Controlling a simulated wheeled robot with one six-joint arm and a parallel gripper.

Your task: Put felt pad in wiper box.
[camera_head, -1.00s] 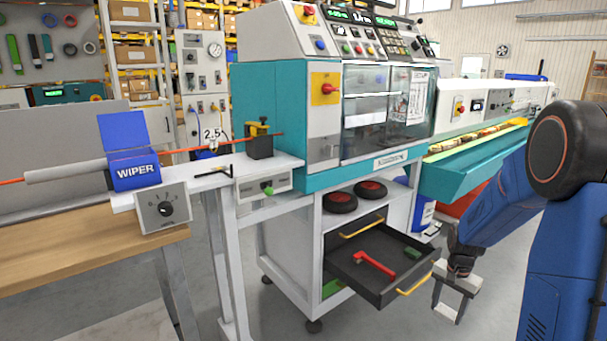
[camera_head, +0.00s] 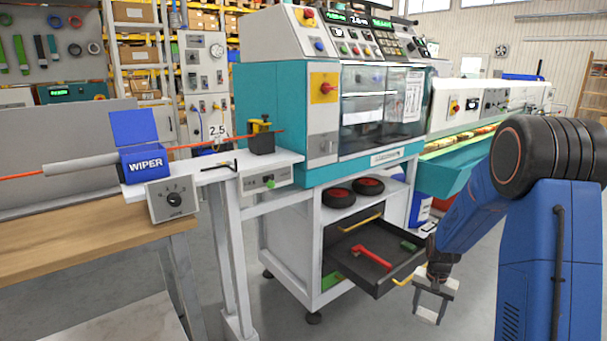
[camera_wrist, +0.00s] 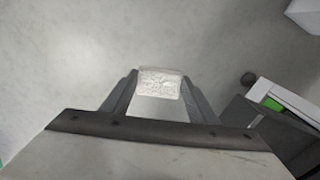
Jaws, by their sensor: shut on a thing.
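The wiper box (camera_head: 145,163) is blue with the word WIPER on its front. It stands on the white rail at the left, and its blue lid (camera_head: 134,128) is raised. My gripper (camera_head: 430,301) hangs low over the floor, in front of the open drawer and well to the right of the box. It is shut on a small pale felt pad (camera_head: 427,315). In the wrist view the pad (camera_wrist: 159,83) sits between the two fingertips, with a whitish, textured face. The inside of the box is hidden by its front wall.
The open drawer (camera_head: 349,265) juts out below the machine, holding a red tool (camera_head: 376,257) and a small green item (camera_head: 408,246). A wooden bench (camera_head: 90,245) and a dial control box (camera_head: 172,199) stand at the left. Bare floor lies before the drawer.

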